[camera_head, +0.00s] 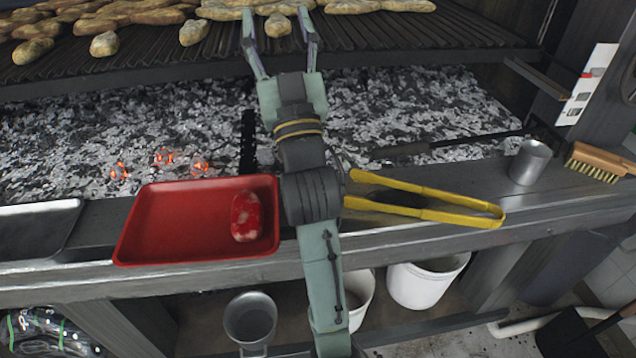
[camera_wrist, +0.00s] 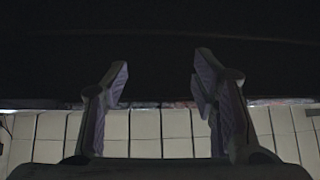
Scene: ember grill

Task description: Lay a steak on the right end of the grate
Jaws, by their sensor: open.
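One raw red steak (camera_head: 246,216) lies in the right part of a red tray (camera_head: 165,222) on the grill's front ledge. The dark ribbed grate (camera_head: 425,32) spans the top of the head view, above the ash bed. Its right end is bare toward the front. My gripper (camera_head: 276,14) is open, its fingers spread at the grate, well beyond the tray and steak. A browned piece shows between the fingers in the head view; contact cannot be told. In the wrist view my gripper (camera_wrist: 162,68) holds nothing, with darkness and pale tiles behind it.
Several browned pieces (camera_head: 148,17) cover the grate's left and back. Embers (camera_head: 165,157) glow in the ash. A grey tray (camera_head: 38,225) sits at left.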

